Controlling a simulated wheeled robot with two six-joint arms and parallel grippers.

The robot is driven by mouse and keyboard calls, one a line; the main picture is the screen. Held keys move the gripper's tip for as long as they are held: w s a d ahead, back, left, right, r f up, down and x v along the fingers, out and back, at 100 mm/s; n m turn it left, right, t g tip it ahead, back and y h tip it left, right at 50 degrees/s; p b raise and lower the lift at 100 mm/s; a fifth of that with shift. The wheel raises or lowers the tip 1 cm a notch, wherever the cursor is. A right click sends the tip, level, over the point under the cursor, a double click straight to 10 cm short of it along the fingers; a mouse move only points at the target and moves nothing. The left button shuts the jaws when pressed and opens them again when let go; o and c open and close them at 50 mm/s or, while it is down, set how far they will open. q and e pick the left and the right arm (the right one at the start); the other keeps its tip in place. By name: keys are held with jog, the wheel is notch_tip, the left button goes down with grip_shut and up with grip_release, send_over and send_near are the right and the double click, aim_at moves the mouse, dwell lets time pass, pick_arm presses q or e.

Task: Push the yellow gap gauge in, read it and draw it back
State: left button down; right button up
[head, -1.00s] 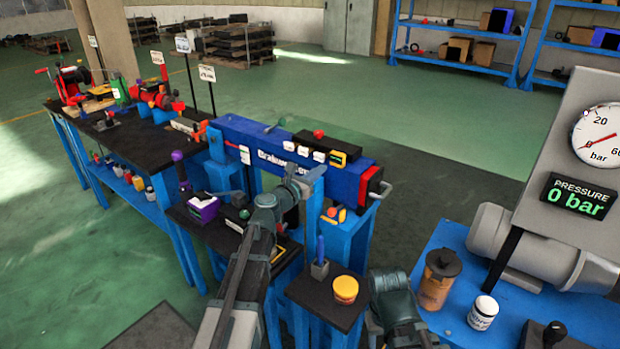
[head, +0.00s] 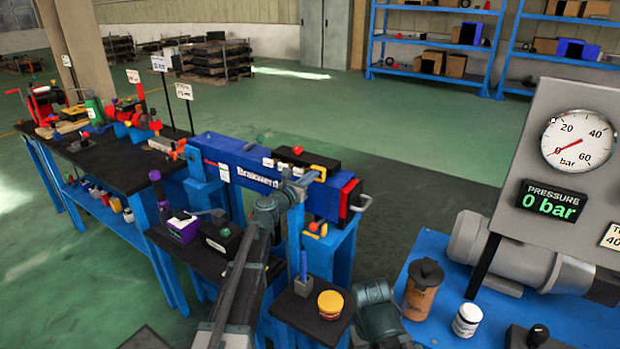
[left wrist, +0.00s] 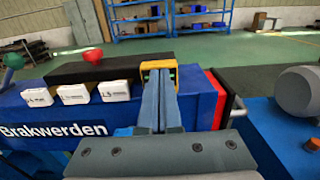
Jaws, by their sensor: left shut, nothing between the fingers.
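The yellow gap gauge (head: 318,170) sits at the right end of a black block (head: 305,157) on top of the blue beam (head: 255,170). In the left wrist view the gauge (left wrist: 158,64) shows as a yellow edge around the far end of my fingers. My left gripper (head: 304,181) is just in front of the gauge; its closed fingers (left wrist: 159,98) are empty and hide most of it. I cannot tell whether they touch it. My right gripper's fingers are not seen.
White labelled tags (left wrist: 115,91) line the beam's front, left of my fingers. A red knob (left wrist: 92,56) stands on the block. A stand with a yellow round tub (head: 330,303) is below. The pressure display (head: 551,201) reads 0 bar.

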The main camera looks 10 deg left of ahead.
pick_arm(q)
jog(key=shift+w+d, duration=0.2)
jog(key=shift+w, duration=0.35)
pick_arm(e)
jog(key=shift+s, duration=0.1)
pick_arm(q)
jog(key=shift+r, duration=0.1)
jog(key=v, duration=1.4)
jog(key=shift+s, duration=0.25)
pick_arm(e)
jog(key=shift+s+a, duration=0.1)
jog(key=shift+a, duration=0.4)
